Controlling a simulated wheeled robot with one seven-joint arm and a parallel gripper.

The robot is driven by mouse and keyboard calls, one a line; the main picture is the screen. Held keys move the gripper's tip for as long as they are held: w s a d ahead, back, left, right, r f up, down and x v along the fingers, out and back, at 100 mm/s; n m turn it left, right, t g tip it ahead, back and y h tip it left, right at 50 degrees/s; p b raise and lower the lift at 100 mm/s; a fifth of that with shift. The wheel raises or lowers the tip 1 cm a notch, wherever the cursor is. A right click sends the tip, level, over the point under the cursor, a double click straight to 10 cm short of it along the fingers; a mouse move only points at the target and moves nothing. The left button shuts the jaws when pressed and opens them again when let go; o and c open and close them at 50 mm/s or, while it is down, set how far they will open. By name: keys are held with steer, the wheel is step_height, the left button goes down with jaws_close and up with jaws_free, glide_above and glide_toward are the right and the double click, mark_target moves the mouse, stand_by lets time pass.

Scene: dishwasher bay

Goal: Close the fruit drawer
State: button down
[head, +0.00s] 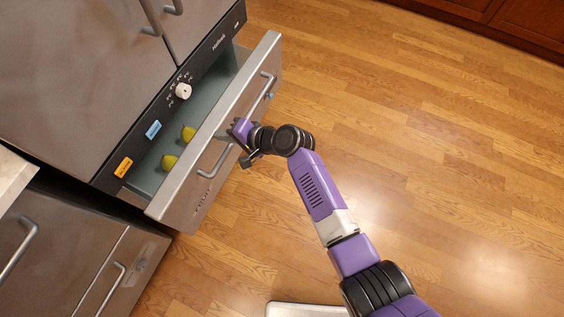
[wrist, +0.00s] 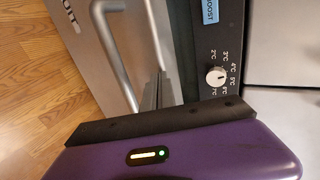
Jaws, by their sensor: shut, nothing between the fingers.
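The fruit drawer (head: 237,113) is pulled out of the steel appliance, with a gap between its front panel and the black control strip. Two yellow-green fruits (head: 169,161) lie inside it. Its front carries two bar handles; one handle (head: 216,160) is left of my gripper, the other right. In the wrist view the drawer front (wrist: 88,58) and a handle (wrist: 112,50) fill the upper left. My gripper (head: 236,128) is shut and empty at the drawer front, between the handles. I cannot tell whether it touches the panel.
The control strip has a white dial (head: 183,90), a blue label (head: 153,129) and an orange label (head: 123,167). A lower steel unit (head: 85,262) with handles stands at lower left, below a pale counter edge (head: 12,172). The wooden floor (head: 430,130) is clear to the right.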

steer(key=w+a+b, duration=0.3)
steer(key=a+b, duration=0.1)
steer(key=a, duration=0.5)
steer(key=shift+w+a, duration=0.2)
steer(key=shift+d, duration=0.1)
